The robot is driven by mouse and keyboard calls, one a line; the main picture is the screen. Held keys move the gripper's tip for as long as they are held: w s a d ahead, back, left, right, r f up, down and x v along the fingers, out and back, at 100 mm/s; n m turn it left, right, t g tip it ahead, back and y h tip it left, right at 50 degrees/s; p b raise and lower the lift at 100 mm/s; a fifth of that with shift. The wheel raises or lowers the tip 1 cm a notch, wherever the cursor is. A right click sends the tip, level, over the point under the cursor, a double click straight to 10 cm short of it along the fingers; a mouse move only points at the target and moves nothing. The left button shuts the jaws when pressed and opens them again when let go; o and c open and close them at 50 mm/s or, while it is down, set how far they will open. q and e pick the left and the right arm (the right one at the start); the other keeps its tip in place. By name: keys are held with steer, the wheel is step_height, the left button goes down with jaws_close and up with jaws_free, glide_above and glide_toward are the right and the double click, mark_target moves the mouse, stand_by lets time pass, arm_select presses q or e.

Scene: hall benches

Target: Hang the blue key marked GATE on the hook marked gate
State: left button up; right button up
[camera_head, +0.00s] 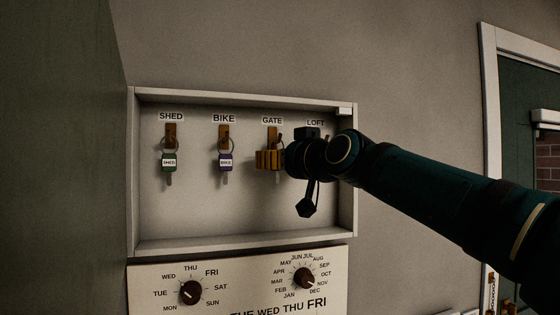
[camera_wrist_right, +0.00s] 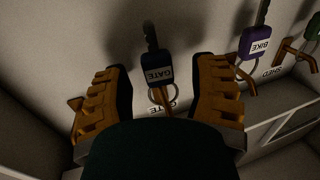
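The blue key marked GATE (camera_wrist_right: 155,72) hangs by its ring from the wooden hook marked gate (camera_wrist_right: 163,103). In the head view that hook (camera_head: 272,133) sits under the GATE label, and the key is mostly hidden behind my gripper. My right gripper (camera_head: 268,160) is at this hook. In the right wrist view its orange fingers (camera_wrist_right: 160,92) stand apart on either side of the key's tag, with gaps on both sides and nothing gripped. My left gripper is in neither view.
A green key (camera_head: 169,161) hangs on the SHED hook and a purple key (camera_head: 226,160) on the BIKE hook, left of my gripper. The cabinet's raised rim (camera_head: 240,245) surrounds the hooks. A panel with dials (camera_head: 235,280) is below. My arm covers the LOFT hook area.

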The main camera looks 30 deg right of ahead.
steer(key=shift+s, duration=0.1)
steer(key=s, duration=1.2)
steer(key=shift+d, duration=0.2)
steer(key=shift+w, duration=0.1)
